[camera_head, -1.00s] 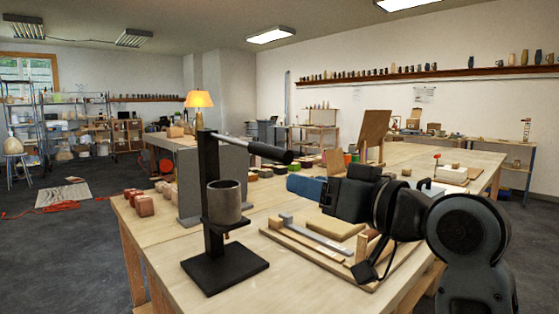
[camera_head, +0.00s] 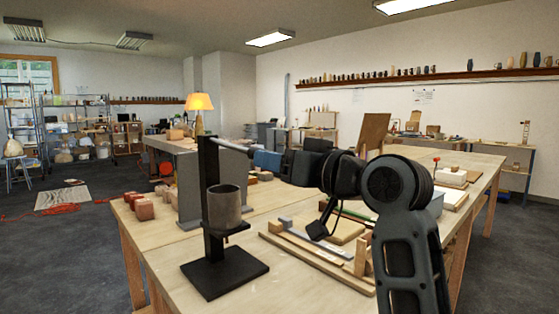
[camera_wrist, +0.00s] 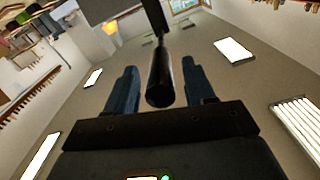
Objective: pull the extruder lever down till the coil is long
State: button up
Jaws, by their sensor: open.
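The extruder has a black upright post (camera_head: 209,180) on a flat black base (camera_head: 225,278), with a grey-brown barrel (camera_head: 224,206) on its front. Its lever (camera_head: 234,146) runs from the top of the post to the right, only slightly tilted down. The black end of the lever is hidden behind my gripper (camera_head: 266,160) in the head view. In the wrist view the black lever handle (camera_wrist: 160,85) lies between the two blue fingers of my gripper (camera_wrist: 158,72), with a gap on each side. My gripper is open. I cannot make out a coil under the barrel.
The extruder stands near the front of a wooden table (camera_head: 165,262). A board with wooden strips (camera_head: 310,255) lies to its right, below my arm. A grey block (camera_head: 189,190) stands behind the post, and reddish blocks (camera_head: 144,208) sit to the left.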

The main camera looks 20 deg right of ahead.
jog(key=shift+c, duration=0.5)
grip_shut()
